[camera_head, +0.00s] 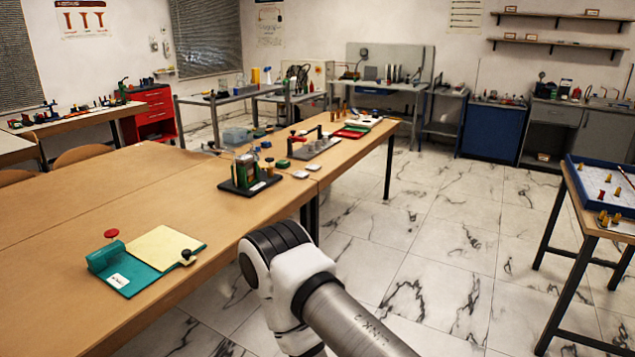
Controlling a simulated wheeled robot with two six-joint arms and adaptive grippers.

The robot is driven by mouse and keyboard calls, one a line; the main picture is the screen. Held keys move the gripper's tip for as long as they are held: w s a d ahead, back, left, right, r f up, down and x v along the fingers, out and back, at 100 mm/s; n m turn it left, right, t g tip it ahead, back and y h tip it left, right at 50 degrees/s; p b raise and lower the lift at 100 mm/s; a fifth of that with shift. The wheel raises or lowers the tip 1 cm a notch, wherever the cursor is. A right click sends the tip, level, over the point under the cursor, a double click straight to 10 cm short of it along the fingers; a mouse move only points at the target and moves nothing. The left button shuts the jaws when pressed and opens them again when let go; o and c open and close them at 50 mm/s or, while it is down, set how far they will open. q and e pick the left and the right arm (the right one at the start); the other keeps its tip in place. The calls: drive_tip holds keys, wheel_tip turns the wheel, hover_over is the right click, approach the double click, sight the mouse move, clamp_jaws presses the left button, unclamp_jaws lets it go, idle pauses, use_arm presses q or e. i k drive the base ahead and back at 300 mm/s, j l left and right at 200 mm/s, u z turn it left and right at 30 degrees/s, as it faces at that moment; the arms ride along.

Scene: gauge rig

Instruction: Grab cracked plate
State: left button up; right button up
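I cannot make out a plate with a visible crack. A pale yellow plate-like sheet (160,247) lies on a teal base (128,275) at the near part of the long wooden table; no crack shows on it. The base has a teal block with a red knob (111,234) at its left and a small dark knob at its right corner. Small white pieces lie farther along the table, too small to tell more. Neither gripper is in view; only a white and grey link of my arm shows at bottom centre.
The long wooden table (60,215) fills the left. A green device on a black base (248,186) and a grey fixture (313,148) stand along its right side. A blue tray (600,185) sits on another table at right. Marble floor (440,240) between them is clear.

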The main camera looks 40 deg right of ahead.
sight(243, 157)
drive_tip(key=i+l+z, duration=0.55)
drive_tip(key=i, duration=0.35)
drive_tip(key=i+l+z, duration=0.3)
drive_tip(key=i, duration=0.2)
drive_tip(key=i+z, duration=0.15)
drive_tip(key=i, duration=0.3)
drive_tip(key=i+z, duration=0.35)
drive_tip(key=i, duration=0.05)
